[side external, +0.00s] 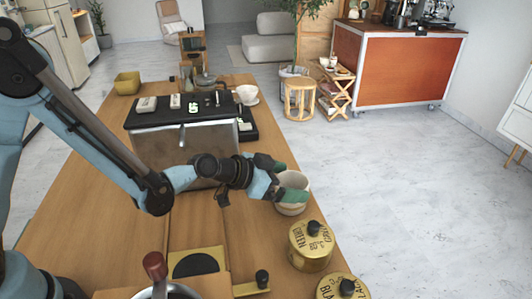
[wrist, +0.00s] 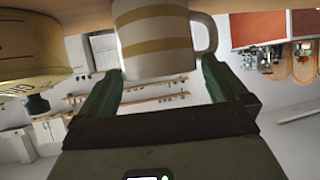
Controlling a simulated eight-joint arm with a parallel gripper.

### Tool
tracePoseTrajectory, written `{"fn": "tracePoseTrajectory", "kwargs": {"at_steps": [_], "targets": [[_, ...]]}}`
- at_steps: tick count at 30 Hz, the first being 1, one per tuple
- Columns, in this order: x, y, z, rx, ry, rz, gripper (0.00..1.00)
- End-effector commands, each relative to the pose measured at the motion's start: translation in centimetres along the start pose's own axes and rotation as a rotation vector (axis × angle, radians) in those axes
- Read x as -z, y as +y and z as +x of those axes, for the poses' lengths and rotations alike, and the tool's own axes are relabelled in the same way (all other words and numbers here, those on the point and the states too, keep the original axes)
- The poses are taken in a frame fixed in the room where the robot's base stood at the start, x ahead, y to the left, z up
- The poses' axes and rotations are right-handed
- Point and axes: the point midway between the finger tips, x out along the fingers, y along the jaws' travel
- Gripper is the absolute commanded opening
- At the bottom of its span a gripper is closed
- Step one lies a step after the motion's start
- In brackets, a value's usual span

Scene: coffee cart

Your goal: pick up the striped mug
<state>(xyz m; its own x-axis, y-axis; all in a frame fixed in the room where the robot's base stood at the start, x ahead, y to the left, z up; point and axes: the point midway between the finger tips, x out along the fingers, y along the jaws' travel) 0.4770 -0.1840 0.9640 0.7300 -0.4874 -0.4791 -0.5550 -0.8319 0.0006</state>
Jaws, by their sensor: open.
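The striped mug (wrist: 155,45) is cream with tan bands and shows at the top of the wrist view, its handle to the right. In the side view the mug (side external: 291,209) stands at the right edge of the wooden table, partly covered by my gripper (side external: 289,184). My gripper is open, with green fingers. In the wrist view one finger of my gripper (wrist: 161,70) is on each side of the mug. I cannot tell whether either finger touches it.
A coffee machine (side external: 185,140) stands behind my forearm. Open floor lies to the right.

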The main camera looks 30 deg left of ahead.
Motion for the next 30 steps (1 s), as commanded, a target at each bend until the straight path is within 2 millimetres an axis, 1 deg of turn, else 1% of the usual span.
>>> {"fn": "tracePoseTrajectory", "kwargs": {"at_steps": [4,5,18,19,30], "targets": [[0.0,0.0,-0.01,0.0,0.0,0.0,1.0],[0.0,0.0,-0.01,0.0,0.0,0.0,0.97],[-0.01,0.0,-0.04,0.0,-0.001,0.0,0.3],[-0.01,0.0,-0.04,0.0,-0.001,0.0,0.26],[0.37,-0.02,-0.21,0.0,0.0,0.0,0.26]]}}
